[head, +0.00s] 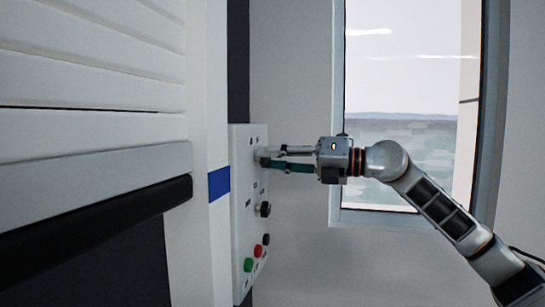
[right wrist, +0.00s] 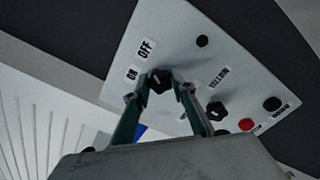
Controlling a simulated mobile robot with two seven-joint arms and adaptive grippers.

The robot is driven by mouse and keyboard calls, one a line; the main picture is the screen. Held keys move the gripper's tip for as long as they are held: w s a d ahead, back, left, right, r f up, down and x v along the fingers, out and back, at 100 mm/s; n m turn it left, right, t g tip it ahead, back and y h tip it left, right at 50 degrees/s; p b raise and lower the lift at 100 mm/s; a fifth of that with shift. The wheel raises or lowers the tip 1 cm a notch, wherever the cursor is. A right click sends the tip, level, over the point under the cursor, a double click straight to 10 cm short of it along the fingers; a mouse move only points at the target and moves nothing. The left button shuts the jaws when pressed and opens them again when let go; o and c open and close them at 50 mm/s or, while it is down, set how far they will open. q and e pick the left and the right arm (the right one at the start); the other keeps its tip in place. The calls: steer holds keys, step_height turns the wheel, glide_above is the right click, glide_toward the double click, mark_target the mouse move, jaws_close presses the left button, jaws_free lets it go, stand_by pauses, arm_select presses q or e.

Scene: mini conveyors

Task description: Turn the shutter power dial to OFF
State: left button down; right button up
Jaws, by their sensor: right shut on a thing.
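The control panel (head: 243,225) is a pale plate on the wall beside the shutter. Its shutter power dial (right wrist: 160,80) is a small black knob near the OFF label (right wrist: 146,48) and the ON label (right wrist: 132,73). My right gripper (head: 266,157) reaches the upper part of the panel from the right in the head view. In the right wrist view its two green-sided fingers (right wrist: 163,92) are around the dial, shut on it. The fingers hide part of the knob, and I cannot tell which label it points to. My left gripper is not in view.
Lower on the panel are a second black knob (head: 265,209), a green button (head: 248,265), a red button (head: 257,251) and a black button (head: 266,239). The slatted shutter (head: 95,75) stands at left; a window (head: 400,90) is behind my right arm.

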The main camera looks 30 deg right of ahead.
mark_target(269, 160)
steer(key=shift+d+r+m, duration=0.1)
steer(key=shift+m, duration=0.2)
steer(key=o, duration=1.1)
steer(key=shift+f+v, duration=0.1)
steer(key=shift+v, duration=0.95)
steer(key=shift+f+v, duration=0.15)
steer(key=shift+v, duration=4.85)
steer(key=shift+w+r, duration=0.1)
steer(key=shift+r, duration=0.05)
